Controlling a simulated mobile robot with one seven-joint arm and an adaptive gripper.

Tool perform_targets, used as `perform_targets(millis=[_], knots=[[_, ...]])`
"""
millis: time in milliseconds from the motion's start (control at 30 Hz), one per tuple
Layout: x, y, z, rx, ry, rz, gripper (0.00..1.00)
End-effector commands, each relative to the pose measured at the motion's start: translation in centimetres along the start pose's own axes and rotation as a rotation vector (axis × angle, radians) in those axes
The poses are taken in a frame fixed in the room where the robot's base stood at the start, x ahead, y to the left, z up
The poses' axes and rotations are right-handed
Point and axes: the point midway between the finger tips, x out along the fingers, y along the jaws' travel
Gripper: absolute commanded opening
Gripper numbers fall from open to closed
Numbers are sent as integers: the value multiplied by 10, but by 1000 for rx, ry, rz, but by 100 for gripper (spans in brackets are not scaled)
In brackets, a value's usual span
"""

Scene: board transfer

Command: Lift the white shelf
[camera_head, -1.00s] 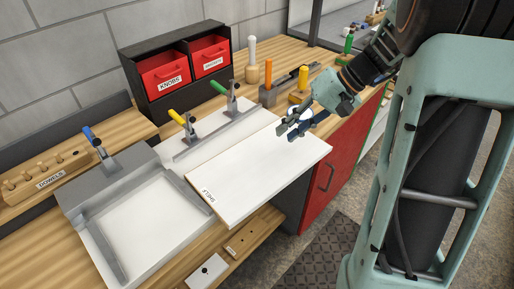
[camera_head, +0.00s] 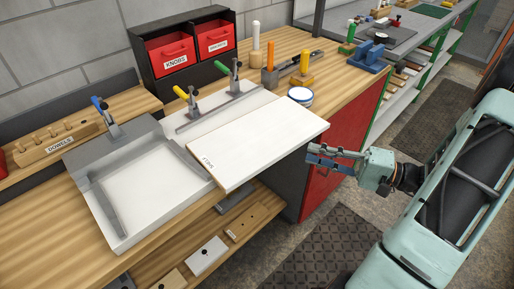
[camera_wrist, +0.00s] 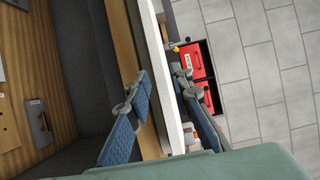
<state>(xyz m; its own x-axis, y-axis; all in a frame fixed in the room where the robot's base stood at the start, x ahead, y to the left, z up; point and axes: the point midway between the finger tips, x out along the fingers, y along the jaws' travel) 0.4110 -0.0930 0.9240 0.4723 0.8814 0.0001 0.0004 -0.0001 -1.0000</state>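The white shelf (camera_head: 262,135) is a flat board with a small label at its left end. It lies on the bench beside a grey fixture, its right part jutting past the bench front. My gripper (camera_head: 314,155) is at the jutting front edge, coming from the right. In the wrist view, the shelf (camera_wrist: 166,60) shows edge-on as a white strip between the two fingers of my gripper (camera_wrist: 161,74). The fingers are apart, one on each side of the board. A gap shows beside the left finger; contact at the right finger is unclear.
A grey tray-like fixture (camera_head: 100,203) with a blue-handled clamp stands left. Yellow- and green-handled clamps (camera_head: 190,100) stand behind the shelf. A round white-and-blue item (camera_head: 300,95) sits near its far right corner. A red cabinet (camera_head: 340,150) is below; open floor lies in front.

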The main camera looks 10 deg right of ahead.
Motion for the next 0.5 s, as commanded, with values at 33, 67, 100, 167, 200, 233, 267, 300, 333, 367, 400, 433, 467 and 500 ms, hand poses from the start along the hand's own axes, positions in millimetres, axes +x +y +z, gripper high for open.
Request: perform_targets(millis=[33, 67, 100, 167, 200, 233, 267, 300, 333, 367, 400, 433, 467, 500], knots=[[1, 6, 0, 0, 6, -3, 20], [2, 7, 0, -1, 8, -4, 20], [6, 7, 0, -2, 8, -4, 20], [15, 7, 0, -2, 6, -3, 20], [22, 6, 0, -1, 6, -4, 20], [27, 6, 1, -1, 6, -4, 20], [32, 6, 1, -1, 5, -3, 20], [38, 6, 0, -1, 6, -2, 20], [42, 6, 0, -1, 7, -2, 20], [46, 6, 0, -1, 6, -2, 20], [50, 6, 0, -1, 7, -2, 20], [52, 6, 0, -2, 7, -2, 20], [54, 6, 0, -2, 8, -1, 20], [56, 6, 0, -2, 8, -1, 20]])
